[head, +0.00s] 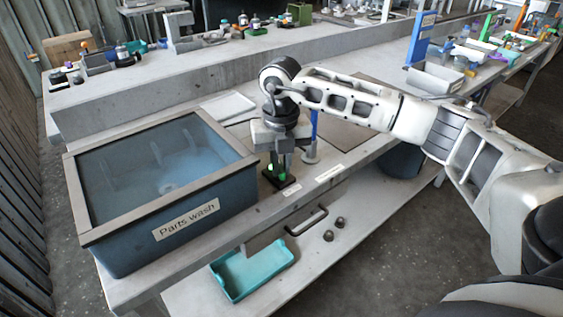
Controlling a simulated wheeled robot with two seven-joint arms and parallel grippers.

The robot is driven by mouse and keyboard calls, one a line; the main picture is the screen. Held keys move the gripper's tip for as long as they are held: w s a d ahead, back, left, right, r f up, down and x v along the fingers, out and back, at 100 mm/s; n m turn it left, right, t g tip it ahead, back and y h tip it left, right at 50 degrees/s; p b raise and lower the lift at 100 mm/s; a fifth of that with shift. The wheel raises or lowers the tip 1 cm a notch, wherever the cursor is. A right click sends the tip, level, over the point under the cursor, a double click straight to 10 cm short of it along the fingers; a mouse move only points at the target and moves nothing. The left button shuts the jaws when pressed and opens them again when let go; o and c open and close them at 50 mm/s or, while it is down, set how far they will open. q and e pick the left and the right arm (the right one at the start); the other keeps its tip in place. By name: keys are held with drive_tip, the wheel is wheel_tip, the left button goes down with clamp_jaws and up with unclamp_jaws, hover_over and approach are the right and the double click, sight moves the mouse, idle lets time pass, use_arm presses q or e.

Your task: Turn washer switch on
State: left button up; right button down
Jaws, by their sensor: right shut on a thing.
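The parts washer (120,228) is a blue-grey tank with a wide grey rim and a "Parts wash" label, at the left of the head view. Bluish liquid shows inside it. The washer switch (281,182) is a small dark plate with bright green parts, on the bench just right of the tank near the front edge. My right gripper (280,172) points down over it and is shut on the switch. Its fingers hide much of the switch, so the exact lever position cannot be told. My left gripper is not in view.
A blue upright post (314,125) stands close to the right of my gripper. A white tray (228,106) lies behind the tank. Small parts line the bench behind.

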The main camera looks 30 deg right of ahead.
sight(281, 167)
drive_tip(key=shift+w+r+m, duration=0.1)
drive_tip(key=shift+m, duration=0.5)
drive_tip(key=c, duration=1.5)
unclamp_jaws()
drive_tip(key=shift+o, duration=0.2)
wheel_tip(281, 167, up, 16)
